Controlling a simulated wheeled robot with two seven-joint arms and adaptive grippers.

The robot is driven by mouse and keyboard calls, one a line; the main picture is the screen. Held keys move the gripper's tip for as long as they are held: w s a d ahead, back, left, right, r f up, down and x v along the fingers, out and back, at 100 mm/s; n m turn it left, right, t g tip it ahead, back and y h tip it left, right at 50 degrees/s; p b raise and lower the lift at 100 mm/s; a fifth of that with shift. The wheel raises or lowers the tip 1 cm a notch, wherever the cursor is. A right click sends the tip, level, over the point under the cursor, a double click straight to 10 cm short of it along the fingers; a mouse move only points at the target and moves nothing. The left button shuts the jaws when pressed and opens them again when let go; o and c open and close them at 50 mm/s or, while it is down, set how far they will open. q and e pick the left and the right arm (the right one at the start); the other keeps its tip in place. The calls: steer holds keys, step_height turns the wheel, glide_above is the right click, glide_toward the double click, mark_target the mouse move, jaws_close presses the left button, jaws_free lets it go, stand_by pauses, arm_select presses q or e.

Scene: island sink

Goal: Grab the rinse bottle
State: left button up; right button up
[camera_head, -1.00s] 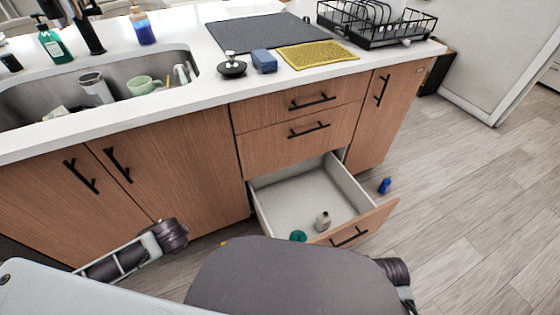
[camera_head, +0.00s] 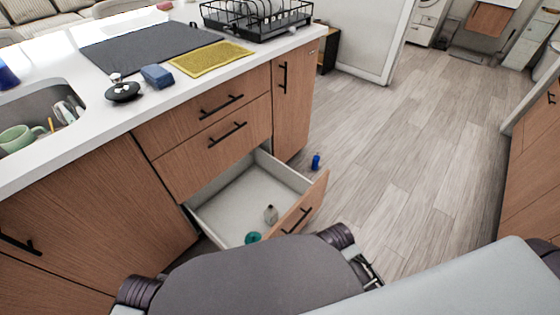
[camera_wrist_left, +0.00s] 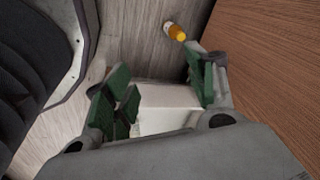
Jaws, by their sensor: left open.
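Several bottle-like things are in view, and I cannot tell which is the rinse bottle. A blue bottle (camera_head: 316,161) stands on the floor beside the drawer. In the left wrist view, a bottle with an orange cap (camera_wrist_left: 177,33) is on the floor, beyond the fingertips. My left gripper (camera_wrist_left: 163,88) is open, with green finger pads; a pale box-like shape (camera_wrist_left: 167,108) shows between the fingers, and contact is unclear. My right gripper is not visible.
The wooden island has a white counter with a sink (camera_head: 38,115), a blue sponge (camera_head: 157,76), a yellow mat (camera_head: 210,57) and a black dish rack (camera_head: 262,20). The open drawer juts out before me. The floor (camera_head: 400,150) to the right is clear.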

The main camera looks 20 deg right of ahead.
arm_select(q)
steer(key=shift+d+n+h, duration=1.2)
steer(key=shift+d+h, duration=0.1)
steer(key=shift+d, duration=3.75)
steer(key=w+d+f+t+h+b, duration=0.2)
steer(key=d+f+t+b, duration=0.1)
steer(key=f+b, duration=0.5)
steer(key=shift+d+f+n+b, duration=0.3)
steer(key=shift+d+n+b, duration=0.1)
steer(key=shift+d+b, duration=0.15)
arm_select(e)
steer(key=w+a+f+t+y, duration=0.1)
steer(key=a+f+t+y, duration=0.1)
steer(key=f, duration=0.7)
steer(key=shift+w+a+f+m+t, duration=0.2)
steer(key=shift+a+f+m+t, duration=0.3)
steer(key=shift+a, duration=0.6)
arm_select(q)
steer(key=shift+f+h+b, duration=0.3)
steer(key=shift+f+b, duration=0.05)
steer(key=shift+b, duration=0.05)
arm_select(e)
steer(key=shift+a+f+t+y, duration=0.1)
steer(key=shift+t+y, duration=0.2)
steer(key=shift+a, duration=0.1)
